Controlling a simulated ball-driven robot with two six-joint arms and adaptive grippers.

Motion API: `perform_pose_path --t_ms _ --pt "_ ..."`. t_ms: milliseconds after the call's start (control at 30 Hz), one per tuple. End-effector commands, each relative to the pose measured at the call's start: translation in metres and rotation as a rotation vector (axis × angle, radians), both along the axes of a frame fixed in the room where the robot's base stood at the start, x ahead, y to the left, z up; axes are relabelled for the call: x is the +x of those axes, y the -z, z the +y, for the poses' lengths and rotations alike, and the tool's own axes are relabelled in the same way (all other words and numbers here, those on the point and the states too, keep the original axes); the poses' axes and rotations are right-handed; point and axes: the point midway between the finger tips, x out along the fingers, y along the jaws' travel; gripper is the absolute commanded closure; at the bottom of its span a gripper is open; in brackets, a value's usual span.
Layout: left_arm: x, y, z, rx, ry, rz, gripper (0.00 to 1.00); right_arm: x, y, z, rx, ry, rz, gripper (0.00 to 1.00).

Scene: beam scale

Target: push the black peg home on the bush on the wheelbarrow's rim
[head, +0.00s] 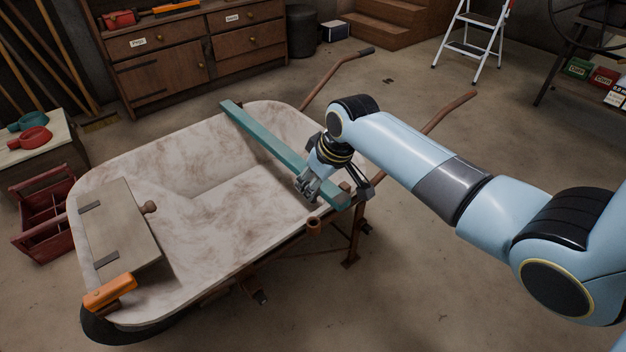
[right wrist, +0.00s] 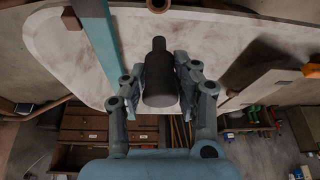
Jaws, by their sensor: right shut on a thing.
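The wheelbarrow (head: 205,240) has a pale, rust-stained tray. The bush (head: 314,226) is a short brown ring on its near rim; it also shows at the top edge of the right wrist view (right wrist: 158,5). My right gripper (head: 308,190) is over the tray, a little behind the bush in the head view. In the right wrist view (right wrist: 160,82) its fingers are shut on the black peg (right wrist: 160,75). The peg's narrower end points toward the bush, apart from it in the picture. The peg cannot be made out in the head view. My left gripper is out of view.
A teal beam (head: 262,143) lies across the tray, close beside my right gripper. A board (head: 118,235) with an orange block (head: 110,292) lies at the left end. A red tool carrier (head: 45,215) stands on the floor at left. The floor in front is clear.

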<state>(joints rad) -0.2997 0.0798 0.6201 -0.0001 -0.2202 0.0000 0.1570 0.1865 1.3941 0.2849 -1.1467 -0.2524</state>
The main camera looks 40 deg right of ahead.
Motion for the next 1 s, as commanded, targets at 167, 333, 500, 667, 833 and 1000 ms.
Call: perform_pose_path --t_ms 167,333,500,667,833,1000 --pt "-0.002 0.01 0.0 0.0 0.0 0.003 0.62 0.0 0.017 0.0 0.001 0.001 0.002 0.96" --pt "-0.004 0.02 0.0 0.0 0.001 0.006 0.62 -0.001 0.035 0.0 0.001 0.001 0.003 0.96" --pt "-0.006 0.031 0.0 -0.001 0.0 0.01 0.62 -0.001 0.052 0.0 0.001 0.001 0.002 0.96" --pt "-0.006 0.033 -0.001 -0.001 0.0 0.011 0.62 0.0 0.056 0.0 0.001 0.001 0.001 0.96" --pt "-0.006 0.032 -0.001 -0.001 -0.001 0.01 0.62 0.0 0.055 0.0 0.001 0.002 0.001 0.96" --pt "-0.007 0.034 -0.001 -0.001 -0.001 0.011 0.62 0.0 0.059 0.0 0.001 0.002 0.001 0.96"
